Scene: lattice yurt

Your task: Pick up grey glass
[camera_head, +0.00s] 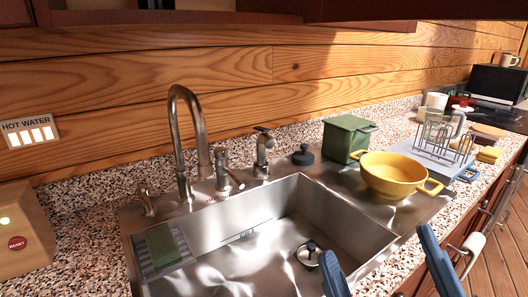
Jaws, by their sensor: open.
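My gripper (375,243) shows at the bottom right as two blue fingers set wide apart. It is open, with nothing between the fingers, over the front right edge of the sink. A greyish upright vessel (459,121) stands at the back of the wire dish rack (440,160) on the right counter, well beyond my gripper. It is small and partly behind the wires, so I cannot tell for sure that it is the grey glass. No other grey glass is clear in view.
A steel sink (220,208) with a tall faucet (183,140) fills the middle. A yellow pot (392,172) and green canister (346,137) stand right of the basin, before the rack. A black appliance (497,83) is farther back. Wooden floor (505,250) shows at right.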

